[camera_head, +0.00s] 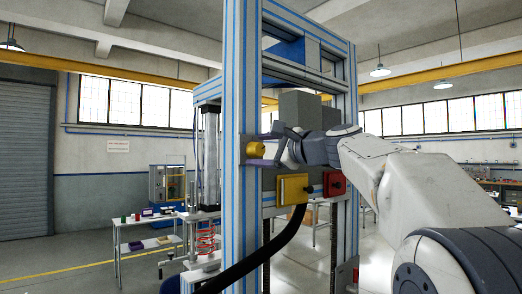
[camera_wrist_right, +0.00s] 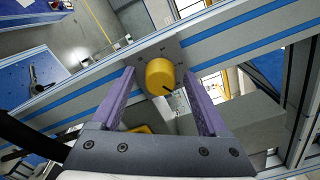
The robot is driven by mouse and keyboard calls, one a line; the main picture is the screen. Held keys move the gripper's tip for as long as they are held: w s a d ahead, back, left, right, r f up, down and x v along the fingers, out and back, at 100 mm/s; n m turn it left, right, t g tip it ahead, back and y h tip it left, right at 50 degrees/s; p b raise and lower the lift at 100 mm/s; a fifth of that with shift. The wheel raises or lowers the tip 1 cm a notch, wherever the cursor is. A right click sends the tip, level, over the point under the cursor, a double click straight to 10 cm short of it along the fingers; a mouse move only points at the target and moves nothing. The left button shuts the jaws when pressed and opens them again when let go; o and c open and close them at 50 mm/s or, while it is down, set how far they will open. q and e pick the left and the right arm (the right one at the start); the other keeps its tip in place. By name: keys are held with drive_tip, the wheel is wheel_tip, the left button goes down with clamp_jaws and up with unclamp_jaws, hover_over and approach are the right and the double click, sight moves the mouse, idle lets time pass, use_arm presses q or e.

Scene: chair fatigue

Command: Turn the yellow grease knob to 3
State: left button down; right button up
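The yellow grease knob (camera_head: 256,149) sits on a grey plate on the blue-striped frame post. My right gripper (camera_head: 268,146) reaches in from the right beside the knob. In the wrist view its two purple fingers (camera_wrist_right: 161,92) are apart, one on each side of the knob, with gaps between them and it. No numbers on the plate (camera_wrist_right: 140,60) are legible. My left gripper is not in view.
A yellow box (camera_head: 292,189) and a red box (camera_head: 334,183) are on the frame below my right wrist. The frame post (camera_head: 240,90) stands right by the knob. A table (camera_head: 140,222) is behind at left.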

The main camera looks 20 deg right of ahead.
drive_tip(key=b+v, duration=0.4)
drive_tip(key=v, duration=0.6)
drive_tip(key=shift+s, duration=0.25)
drive_tip(key=w+a+f+n+g+y, duration=0.1)
drive_tip(key=a+f+n+g, duration=0.2)
drive_tip(key=a+f, duration=0.4)
drive_tip(key=w+a+f+n+g, duration=0.1)
drive_tip(key=a+f+n+g, duration=0.2)
drive_tip(key=f, duration=0.6)
drive_tip(key=s+a+f+n+g, duration=0.3)
drive_tip(key=a+f, duration=0.2)
drive_tip(key=f, duration=0.3)
drive_tip(key=s+a+f+n+g, duration=0.2)
drive_tip(key=s+a+f, duration=0.2)
drive_tip(key=a+f, duration=0.25)
drive_tip(key=s+f+n+g+h, duration=0.6)
drive_tip(key=s+f+n, duration=1)
drive_tip(key=s+f, duration=0.5)
drive_tip(key=shift+s+f, duration=0.2)
drive_tip(key=shift+f, duration=0.5)
